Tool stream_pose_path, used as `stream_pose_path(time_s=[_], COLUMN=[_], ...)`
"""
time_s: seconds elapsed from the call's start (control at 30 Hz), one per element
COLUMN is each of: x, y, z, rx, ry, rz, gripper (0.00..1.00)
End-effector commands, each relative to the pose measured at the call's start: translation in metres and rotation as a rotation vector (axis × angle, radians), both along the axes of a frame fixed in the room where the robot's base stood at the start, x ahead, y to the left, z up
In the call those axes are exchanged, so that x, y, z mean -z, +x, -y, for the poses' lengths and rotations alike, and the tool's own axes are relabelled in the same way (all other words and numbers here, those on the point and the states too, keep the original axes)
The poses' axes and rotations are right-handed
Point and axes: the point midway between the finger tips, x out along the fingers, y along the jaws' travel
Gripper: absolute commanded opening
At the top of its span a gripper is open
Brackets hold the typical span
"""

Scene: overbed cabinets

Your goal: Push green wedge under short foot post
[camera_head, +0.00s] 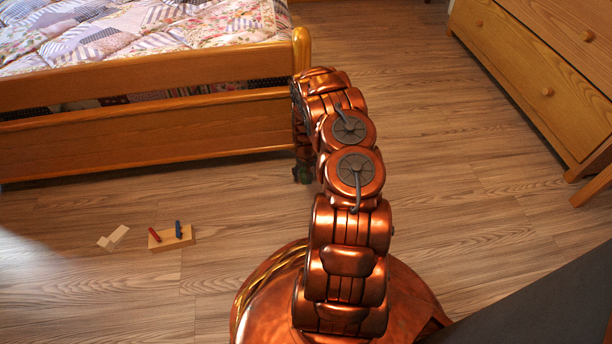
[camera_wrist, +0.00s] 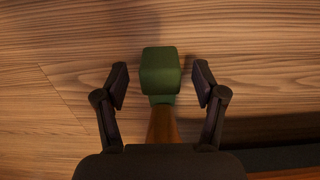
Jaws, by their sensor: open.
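The green wedge (camera_wrist: 160,72) lies on the wood floor in the wrist view, with its broad block end away from my palm. Its narrower end meets the brown foot post (camera_wrist: 162,127) in the picture; I cannot tell how far it is under the post. My gripper (camera_wrist: 160,86) is open, one finger on each side of the wedge, with a visible gap on both sides. In the head view my arm reaches down at the bed's corner post (camera_head: 301,50) and mostly hides my gripper, the wedge and the foot of the post.
The bed's wooden footboard (camera_head: 150,80) runs left from the corner. A wooden board (camera_head: 171,238) with a red and a blue piece lies on the floor at left, beside pale wood pieces (camera_head: 113,237). A dresser (camera_head: 540,75) stands at right. Floor between is clear.

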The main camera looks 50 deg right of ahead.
Motion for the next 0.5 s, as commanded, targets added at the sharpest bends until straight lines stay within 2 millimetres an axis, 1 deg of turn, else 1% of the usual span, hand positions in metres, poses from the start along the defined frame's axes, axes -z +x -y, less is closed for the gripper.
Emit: stream_pose_path(time_s=[0.17,0.5], x=[-0.019,-0.066], y=[0.001,0.001], z=[0.000,0.000], rx=[-0.001,0.000], ry=[-0.002,-0.002], rz=[0.001,0.002], gripper=[0.70,0.70])
